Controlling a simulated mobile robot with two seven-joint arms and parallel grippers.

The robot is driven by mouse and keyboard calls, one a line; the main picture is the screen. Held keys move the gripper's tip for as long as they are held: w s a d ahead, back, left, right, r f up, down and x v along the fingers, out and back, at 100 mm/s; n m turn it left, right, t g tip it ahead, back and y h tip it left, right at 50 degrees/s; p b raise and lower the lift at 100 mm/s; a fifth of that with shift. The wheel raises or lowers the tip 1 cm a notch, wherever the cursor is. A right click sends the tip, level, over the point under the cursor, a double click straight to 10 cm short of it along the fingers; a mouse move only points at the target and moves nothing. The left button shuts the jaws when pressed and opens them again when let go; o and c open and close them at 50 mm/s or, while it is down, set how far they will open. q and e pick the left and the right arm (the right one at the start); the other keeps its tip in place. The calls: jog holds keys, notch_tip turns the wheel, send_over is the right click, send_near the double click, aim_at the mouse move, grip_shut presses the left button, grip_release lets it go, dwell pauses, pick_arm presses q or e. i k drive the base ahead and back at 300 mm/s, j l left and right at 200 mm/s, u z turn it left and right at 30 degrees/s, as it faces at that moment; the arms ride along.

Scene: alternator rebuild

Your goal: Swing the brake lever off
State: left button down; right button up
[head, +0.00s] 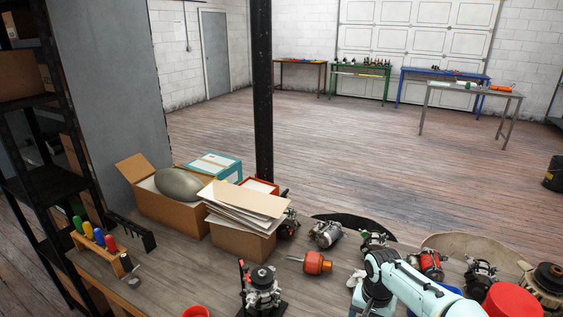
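An upright black and grey fixture (262,290) stands near the front edge of the wooden workbench (185,270). A thin lever with red on it (241,272) stands upright at its left side; it looks like the brake lever, but it is too small to be sure. My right arm reaches in from the lower right, and its pale blue end (366,296) hangs over the bench, well to the right of the fixture and apart from it. The fingers of my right gripper are not clear. My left gripper is out of view.
Left of the fixture are a screwdriver rack (100,242) and cardboard boxes (172,208). A red bowl (195,312) is at the front edge. A dark post (262,90) rises behind the bench.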

aim_at(245, 266)
jog(key=k, duration=0.95)
